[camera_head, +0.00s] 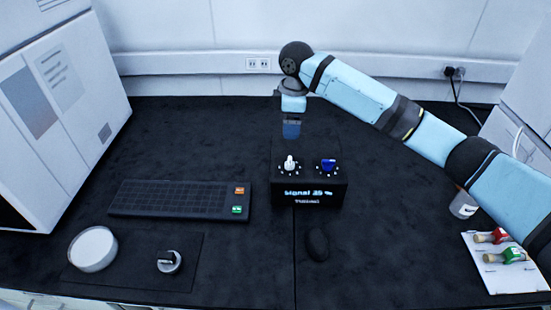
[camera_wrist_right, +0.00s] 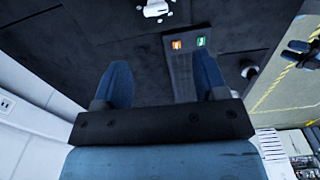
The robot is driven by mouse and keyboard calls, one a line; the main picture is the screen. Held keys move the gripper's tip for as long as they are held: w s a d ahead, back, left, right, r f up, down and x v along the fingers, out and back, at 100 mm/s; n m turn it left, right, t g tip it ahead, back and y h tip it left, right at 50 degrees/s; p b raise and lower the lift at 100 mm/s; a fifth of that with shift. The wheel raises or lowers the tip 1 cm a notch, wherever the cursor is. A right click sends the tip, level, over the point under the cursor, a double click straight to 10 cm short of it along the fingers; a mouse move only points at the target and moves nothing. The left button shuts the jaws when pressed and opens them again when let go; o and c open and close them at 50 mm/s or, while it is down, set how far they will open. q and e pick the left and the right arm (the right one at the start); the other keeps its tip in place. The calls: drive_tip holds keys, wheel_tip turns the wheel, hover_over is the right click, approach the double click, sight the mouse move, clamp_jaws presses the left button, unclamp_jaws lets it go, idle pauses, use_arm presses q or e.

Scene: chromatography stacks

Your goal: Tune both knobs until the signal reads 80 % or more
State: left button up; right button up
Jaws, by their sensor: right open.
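The black tuner box (camera_head: 309,183) stands at the middle of the bench. Its front display (camera_head: 308,193) reads "Signal" and a percentage that looks like 25 %, though the digits are blurred. On its top are a white knob (camera_head: 290,163) at the left and a blue knob (camera_head: 327,165) at the right. My right gripper (camera_head: 291,131) points down behind and above the white knob, apart from it. In the right wrist view its two fingers (camera_wrist_right: 162,84) are spread with nothing between them, and the white knob (camera_wrist_right: 155,10) shows at the top edge. My left gripper is not clearly visible.
A black keyboard (camera_head: 168,199) with orange and green keys lies left of the box. A black mouse (camera_head: 317,244) lies in front. A white dish (camera_head: 93,249) and a small round item (camera_head: 168,262) sit at front left. A vial (camera_head: 463,206) and a white tray (camera_head: 503,277) are at right.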

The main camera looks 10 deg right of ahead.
sight(290, 160)
drive_tip(key=f, duration=0.7)
drive_tip(key=f+b, duration=0.1)
drive_tip(key=f, duration=0.2)
drive_tip(key=shift+w+d+f, duration=0.15)
drive_tip(key=shift+w+f, duration=0.1)
drive_tip(key=shift+f, duration=0.15)
use_arm(q)
drive_tip(key=shift+f, duration=0.3)
use_arm(e)
drive_tip(key=shift+f, duration=0.8)
